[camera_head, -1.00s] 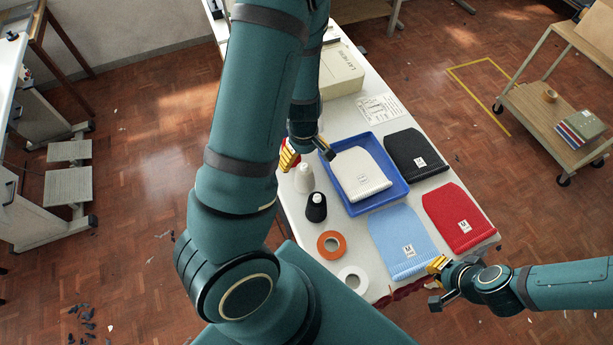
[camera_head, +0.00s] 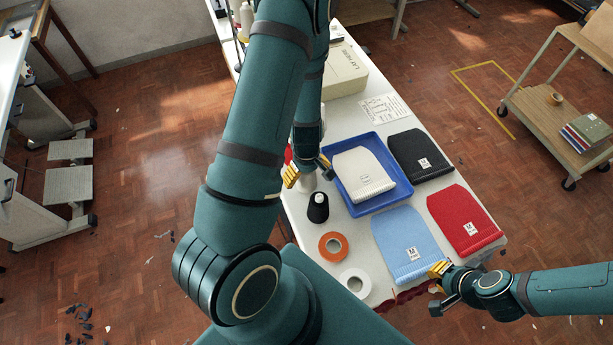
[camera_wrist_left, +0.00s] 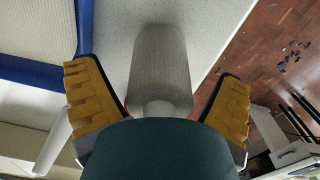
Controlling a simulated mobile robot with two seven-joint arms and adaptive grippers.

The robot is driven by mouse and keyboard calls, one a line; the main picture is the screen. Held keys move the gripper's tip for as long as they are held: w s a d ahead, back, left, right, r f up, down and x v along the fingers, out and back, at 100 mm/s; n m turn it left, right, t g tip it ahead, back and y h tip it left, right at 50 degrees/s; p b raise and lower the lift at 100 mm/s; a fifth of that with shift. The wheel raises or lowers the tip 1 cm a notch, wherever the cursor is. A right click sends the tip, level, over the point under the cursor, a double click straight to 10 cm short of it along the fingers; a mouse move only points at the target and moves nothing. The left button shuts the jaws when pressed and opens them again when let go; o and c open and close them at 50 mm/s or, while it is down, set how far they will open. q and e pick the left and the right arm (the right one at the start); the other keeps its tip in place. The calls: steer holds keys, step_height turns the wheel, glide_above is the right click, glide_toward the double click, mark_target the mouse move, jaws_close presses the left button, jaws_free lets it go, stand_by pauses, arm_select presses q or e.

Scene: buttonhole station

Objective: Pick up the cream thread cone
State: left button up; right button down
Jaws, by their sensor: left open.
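The cream thread cone (camera_head: 306,186) stands on the white table, partly hidden behind my left gripper (camera_head: 308,172) in the head view. In the left wrist view the cone (camera_wrist_left: 160,70) lies between the two yellow-padded fingers of my left gripper (camera_wrist_left: 158,100). There are gaps on both sides, so the gripper is open around it and not closed on it. My right gripper (camera_head: 437,287) is at the table's front right edge by the blue knit piece, its fingers apart and nothing seen between them.
A black thread cone (camera_head: 318,208) stands just in front of the cream one. A blue tray (camera_head: 381,203) with a white knit piece is to the right. A red object (camera_head: 288,154) is mostly hidden behind my left arm.

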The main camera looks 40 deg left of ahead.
arm_select(q)
steer(key=c, duration=1.4)
